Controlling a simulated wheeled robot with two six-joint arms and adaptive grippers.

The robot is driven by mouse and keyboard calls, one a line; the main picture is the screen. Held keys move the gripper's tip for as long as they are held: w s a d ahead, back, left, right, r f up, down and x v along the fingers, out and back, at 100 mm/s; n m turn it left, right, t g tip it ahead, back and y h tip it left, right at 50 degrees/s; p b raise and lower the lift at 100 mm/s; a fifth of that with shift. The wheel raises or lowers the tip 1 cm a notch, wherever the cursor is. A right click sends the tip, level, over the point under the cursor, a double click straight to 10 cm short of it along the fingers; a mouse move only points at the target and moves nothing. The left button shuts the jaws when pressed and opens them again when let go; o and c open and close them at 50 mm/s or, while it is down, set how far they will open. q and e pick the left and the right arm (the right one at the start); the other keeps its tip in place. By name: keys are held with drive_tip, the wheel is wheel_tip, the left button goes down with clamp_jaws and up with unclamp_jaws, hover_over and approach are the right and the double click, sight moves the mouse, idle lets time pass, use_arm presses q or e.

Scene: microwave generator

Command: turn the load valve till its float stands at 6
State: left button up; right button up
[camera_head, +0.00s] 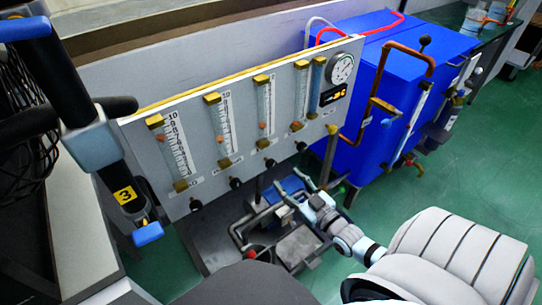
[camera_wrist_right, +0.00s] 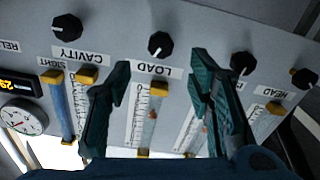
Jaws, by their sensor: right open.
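The load valve is a black knob (camera_wrist_right: 160,43) on the panel by the LOAD label in the right wrist view. In the head view I take it as the third knob from the left (camera_head: 270,163). The load tube (camera_head: 265,105) above it has an orange float (camera_head: 263,126) in its lower part; I cannot read its value. My right gripper (camera_head: 288,180) is open and empty before the panel. In its wrist view its dark fingers (camera_wrist_right: 160,68) appear on either side of the knob, not visibly touching it.
Similar tubes and knobs stand beside the load ones, including the cavity knob (camera_wrist_right: 67,27) and another knob (camera_wrist_right: 243,63) close to a finger. A gauge (camera_head: 342,68) and a blue cabinet (camera_head: 365,100) are to the right. Pipework (camera_head: 262,228) lies below the panel.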

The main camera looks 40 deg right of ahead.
sight(273, 166)
drive_tip(key=w, duration=0.1)
drive_tip(key=w+b, duration=0.1)
drive_tip(key=w, duration=0.1)
drive_tip(key=w+b, duration=0.1)
drive_tip(key=w, duration=0.1)
drive_tip(key=shift+w+f, duration=0.2)
drive_tip(key=shift+f, duration=0.2)
drive_tip(key=w+b, duration=0.1)
drive_tip(key=w, duration=0.1)
drive_tip(key=shift+w+r+b, duration=0.1)
drive_tip(key=shift+w+b, duration=0.2)
drive_tip(key=shift+w, duration=0.05)
drive_tip(key=shift+w+d+r, duration=0.1)
drive_tip(key=shift+w+r, duration=0.05)
drive_tip(key=shift+w, duration=0.35)
use_arm(q)
drive_tip(key=shift+t, duration=0.5)
drive_tip(key=w+f, duration=0.1)
drive_tip(key=w, duration=0.1)
drive_tip(key=w+f, duration=0.2)
drive_tip(key=shift+w+d+f, duration=0.15)
drive_tip(key=shift+w+f, duration=0.05)
drive_tip(key=shift+w, duration=0.1)
use_arm(e)
drive_tip(key=shift+c, duration=0.5)
clamp_jaws()
use_arm(q)
drive_tip(key=shift+r, duration=0.15)
